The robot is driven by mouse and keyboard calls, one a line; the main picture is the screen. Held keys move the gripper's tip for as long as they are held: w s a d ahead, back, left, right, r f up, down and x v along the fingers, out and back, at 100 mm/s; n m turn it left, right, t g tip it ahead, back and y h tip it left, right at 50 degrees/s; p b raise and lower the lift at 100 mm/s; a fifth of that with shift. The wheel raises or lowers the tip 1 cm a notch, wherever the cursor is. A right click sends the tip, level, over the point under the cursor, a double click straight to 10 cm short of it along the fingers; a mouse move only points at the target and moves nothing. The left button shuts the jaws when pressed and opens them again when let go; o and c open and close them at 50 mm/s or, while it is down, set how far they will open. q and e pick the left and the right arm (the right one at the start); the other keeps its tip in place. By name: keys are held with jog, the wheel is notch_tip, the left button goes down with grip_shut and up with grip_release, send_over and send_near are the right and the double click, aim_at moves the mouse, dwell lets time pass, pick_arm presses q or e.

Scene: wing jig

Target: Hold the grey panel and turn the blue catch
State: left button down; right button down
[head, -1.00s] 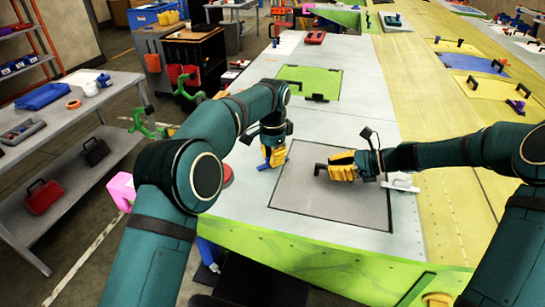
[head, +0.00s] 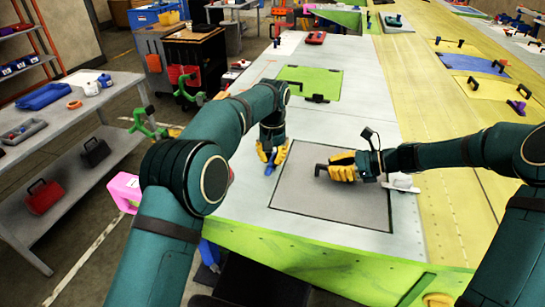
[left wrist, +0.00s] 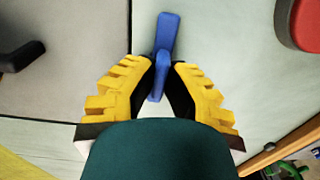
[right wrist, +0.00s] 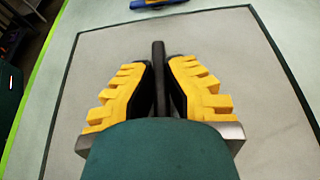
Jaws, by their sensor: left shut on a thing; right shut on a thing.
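The grey panel (head: 330,205) lies flat in the table top inside a dark outline. My right gripper (head: 342,167) is shut on the panel's black handle, whose bar also stands between its fingers in the right wrist view (right wrist: 159,75). The blue catch (head: 270,163) sits at the panel's left edge. My left gripper (head: 270,152) is shut on it from above. In the left wrist view the catch (left wrist: 166,35) runs up between the yellow fingers, roughly along the panel edge; its lower part is partly hidden by the fingers.
A white catch (head: 402,183) sits at the panel's right edge, near my right gripper. A green panel (head: 312,83) with a black handle lies farther back. A red round thing (left wrist: 302,25) lies left of the blue catch. A pink thing (head: 124,190) is beyond the table's left edge.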

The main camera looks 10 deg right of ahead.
aim_at(273, 156)
pick_arm(q)
jog(key=shift+f, duration=0.15)
pick_arm(e)
jog(key=shift+f, duration=0.1)
dwell(0.3)
pick_arm(q)
jog(key=c, duration=1)
grip_release()
notch_tip(273, 156, up, 10)
jog(key=shift+r, duration=1.05)
